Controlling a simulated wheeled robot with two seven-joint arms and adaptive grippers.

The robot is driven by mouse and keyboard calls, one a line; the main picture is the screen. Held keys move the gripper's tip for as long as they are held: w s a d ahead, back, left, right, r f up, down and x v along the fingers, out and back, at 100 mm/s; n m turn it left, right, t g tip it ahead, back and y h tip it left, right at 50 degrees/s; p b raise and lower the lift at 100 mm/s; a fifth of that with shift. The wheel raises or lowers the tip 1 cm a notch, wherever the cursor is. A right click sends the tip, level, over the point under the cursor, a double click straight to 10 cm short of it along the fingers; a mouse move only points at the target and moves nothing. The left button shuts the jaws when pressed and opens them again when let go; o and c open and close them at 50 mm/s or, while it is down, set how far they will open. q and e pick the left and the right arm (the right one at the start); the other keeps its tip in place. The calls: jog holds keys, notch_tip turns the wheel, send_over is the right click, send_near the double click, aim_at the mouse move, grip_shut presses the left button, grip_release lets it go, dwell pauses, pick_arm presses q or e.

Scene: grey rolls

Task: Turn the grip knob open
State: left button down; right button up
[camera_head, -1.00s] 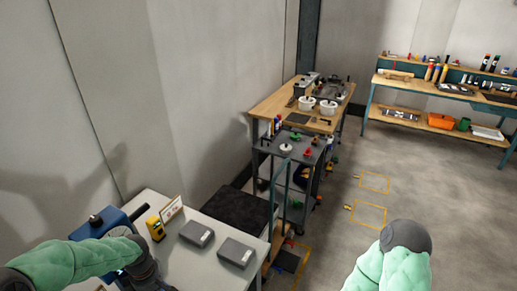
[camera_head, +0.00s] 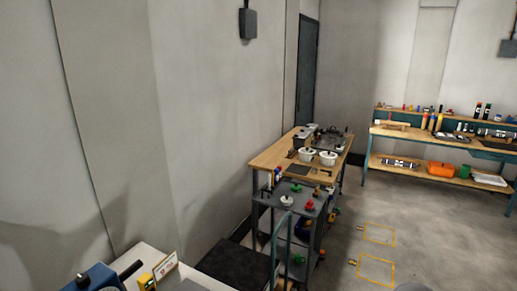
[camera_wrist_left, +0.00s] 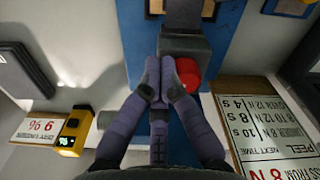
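In the left wrist view my left gripper (camera_wrist_left: 158,82) has its two fingers drawn together, with no clear gap or held object between the tips. The tips are close to a dark grey block (camera_wrist_left: 185,48) and a red round part (camera_wrist_left: 187,72) on a blue surface (camera_wrist_left: 226,35); contact cannot be told. In the head view a blue device (camera_head: 97,279) with a small round knob (camera_head: 83,281) and a black bar (camera_head: 130,270) shows at the bottom left, partly cut off. I cannot tell which part is the grip knob. My right gripper is out of view.
A yellow device (camera_head: 147,281) and a small sign (camera_head: 165,267) stand beside the blue device. In the wrist view, printed sheets (camera_wrist_left: 265,125) lie at right and a dark box (camera_wrist_left: 22,72) at left. Wooden benches (camera_head: 268,158) stand farther off.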

pick_arm(q)
jog(key=shift+d, duration=0.15)
notch_tip(320, 180, up, 6)
jog(key=p, duration=0.3)
jog(key=shift+d, duration=0.2)
dwell(0.4)
jog(key=shift+w+r, duration=0.1)
jog(key=shift+w, duration=0.05)
